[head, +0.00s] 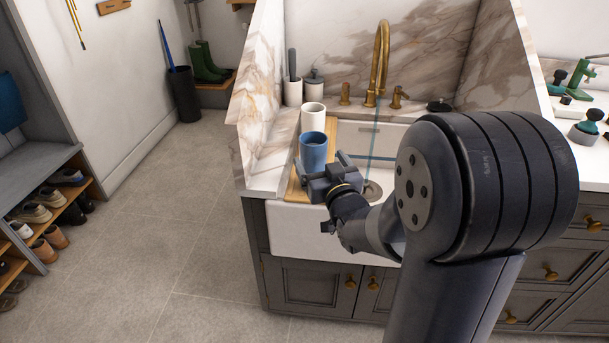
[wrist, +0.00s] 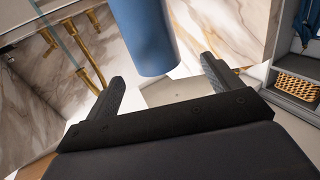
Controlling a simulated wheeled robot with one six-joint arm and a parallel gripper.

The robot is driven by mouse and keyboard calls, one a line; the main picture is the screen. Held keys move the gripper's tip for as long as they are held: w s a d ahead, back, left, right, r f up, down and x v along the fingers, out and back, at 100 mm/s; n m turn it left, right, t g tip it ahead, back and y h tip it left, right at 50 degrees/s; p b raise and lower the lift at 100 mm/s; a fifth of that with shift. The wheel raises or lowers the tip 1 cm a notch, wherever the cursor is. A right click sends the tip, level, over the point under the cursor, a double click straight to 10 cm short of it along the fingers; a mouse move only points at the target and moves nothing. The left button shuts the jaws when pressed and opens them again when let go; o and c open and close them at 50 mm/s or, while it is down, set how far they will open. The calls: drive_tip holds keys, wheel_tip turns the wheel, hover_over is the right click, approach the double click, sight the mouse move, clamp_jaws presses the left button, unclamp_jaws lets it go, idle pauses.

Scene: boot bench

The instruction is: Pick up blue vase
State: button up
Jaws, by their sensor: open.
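The blue vase (head: 313,151) is a plain cylinder standing upright on a wooden board at the left end of the sink. In the wrist view the vase (wrist: 146,38) is at the top centre, beyond and between my finger tips. My gripper (head: 325,168) is open and empty, close in front of the vase. In the wrist view its two fingers (wrist: 162,78) are spread apart, with the vase's near end roughly in line between them. I cannot tell whether a finger touches the vase. The gripper hides the vase's lower part in the head view.
A white cup (head: 312,116) stands right behind the vase. The wooden board (head: 295,187) lies on the white sink (head: 295,236). A brass faucet (head: 381,60) rises at the back. A marble side panel (head: 262,100) stands to the left. The floor at left is clear.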

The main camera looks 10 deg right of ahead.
sight(310, 138)
drive_tip(key=w+p, duration=0.1)
drive_tip(key=w, duration=0.9)
drive_tip(key=shift+a+f, duration=0.1)
drive_tip(key=shift+a, duration=0.05)
clamp_jaws()
idle(0.8)
